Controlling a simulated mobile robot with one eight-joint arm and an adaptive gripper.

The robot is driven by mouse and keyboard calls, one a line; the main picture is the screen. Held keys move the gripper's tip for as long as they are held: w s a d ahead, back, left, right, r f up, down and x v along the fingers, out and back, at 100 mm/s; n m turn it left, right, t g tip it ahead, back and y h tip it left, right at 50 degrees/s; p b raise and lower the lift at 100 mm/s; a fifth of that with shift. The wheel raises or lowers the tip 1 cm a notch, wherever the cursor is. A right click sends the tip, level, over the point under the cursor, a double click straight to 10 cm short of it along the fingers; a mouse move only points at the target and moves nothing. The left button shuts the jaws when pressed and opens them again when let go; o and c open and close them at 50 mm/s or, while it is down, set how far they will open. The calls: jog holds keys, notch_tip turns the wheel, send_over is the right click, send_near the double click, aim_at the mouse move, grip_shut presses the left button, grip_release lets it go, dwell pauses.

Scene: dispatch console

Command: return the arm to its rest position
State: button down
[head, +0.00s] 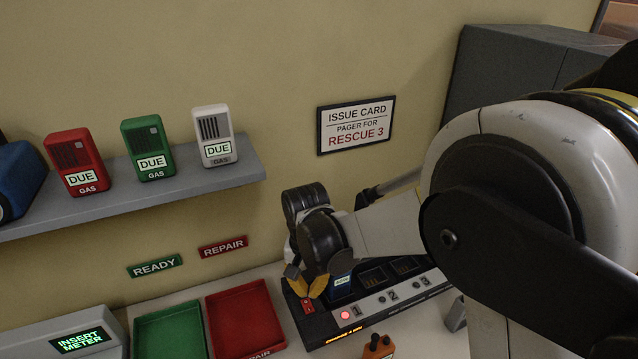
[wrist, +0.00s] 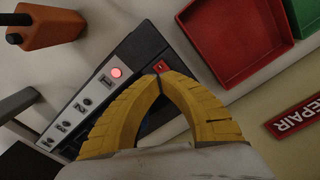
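My arm reaches in from the right in the head view and bends down to the black console. My gripper (head: 308,291) hangs over the left end of the black console (head: 375,322), near its red switch (head: 307,305). In the wrist view the two yellow fingers of my gripper (wrist: 160,72) arch together and their tips meet, with nothing visible held. The tips overlap the red switch (wrist: 161,66) in that view; I cannot tell whether they touch it. A small blue unit with a pale label (head: 342,282) stands in the console's first slot, beside my gripper.
A red light (head: 345,314) glows by number 1. A red tray (head: 246,318) and green tray (head: 170,333) lie to the left. A shelf (head: 130,195) holds red, green and white meters. An orange-handled object (head: 378,346) stands in front. A grey cabinet (head: 505,75) is behind right.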

jog(key=s+d+r+t+b, duration=0.3)
jog(key=d+r+b, duration=0.3)
jog(key=d, duration=0.6)
jog(key=s+d+t+b, duration=0.3)
jog(key=s+d+t, duration=0.1)
jog(key=s+d, duration=0.5)
jog(key=shift+s+d+r+n, duration=0.25)
jog(key=shift+d+r+n, duration=0.15)
jog(key=shift+d, duration=0.85)
